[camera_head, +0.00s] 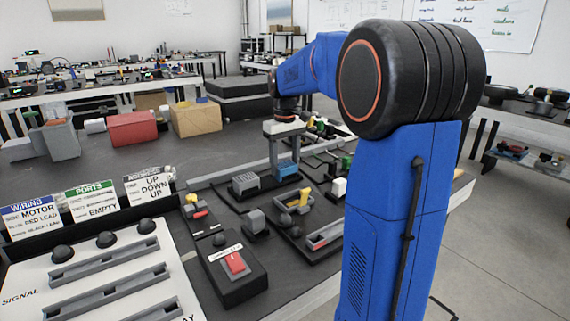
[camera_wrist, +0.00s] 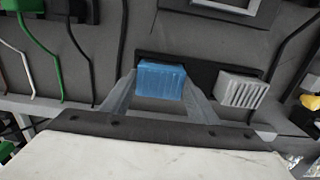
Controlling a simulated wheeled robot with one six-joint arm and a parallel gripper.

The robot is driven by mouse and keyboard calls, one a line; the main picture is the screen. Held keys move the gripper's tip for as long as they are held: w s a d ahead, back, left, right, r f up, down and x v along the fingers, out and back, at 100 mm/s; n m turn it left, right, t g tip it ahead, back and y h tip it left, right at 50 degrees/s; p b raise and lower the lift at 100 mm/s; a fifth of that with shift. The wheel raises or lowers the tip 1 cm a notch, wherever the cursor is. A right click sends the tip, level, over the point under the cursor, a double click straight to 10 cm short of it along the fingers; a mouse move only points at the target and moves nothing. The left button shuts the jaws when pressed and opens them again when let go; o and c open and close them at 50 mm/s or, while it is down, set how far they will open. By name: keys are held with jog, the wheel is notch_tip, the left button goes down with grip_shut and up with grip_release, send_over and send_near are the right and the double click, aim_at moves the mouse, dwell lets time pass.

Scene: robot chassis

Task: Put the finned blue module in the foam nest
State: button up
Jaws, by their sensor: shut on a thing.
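The finned blue module (camera_head: 287,171) is between the fingers of my gripper (camera_head: 286,163), at the back of the group of parts on the dark bench. In the wrist view the blue module (camera_wrist: 162,82) shows vertical ribs, and my gripper (camera_wrist: 161,88) is shut on it with one finger at each side. It is at or just above a dark strip; I cannot tell whether it touches. A grey finned module (camera_head: 245,183) is to its left, and shows to its right in the wrist view (camera_wrist: 242,90). I cannot pick out the foam nest with certainty.
A grey square frame (camera_wrist: 226,4) lies at the top of the wrist view. Green and dark cables are on its left side. A box with a red switch (camera_head: 235,264), a white panel (camera_head: 95,280) and label cards (camera_head: 90,202) stand nearer in the head view.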

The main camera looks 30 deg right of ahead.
aim_at(285, 165)
jog(key=o, duration=1.2)
jog(key=shift+f, duration=0.1)
notch_tip(285, 165, up, 12)
jog(key=shift+s, duration=0.1)
dwell(0.3)
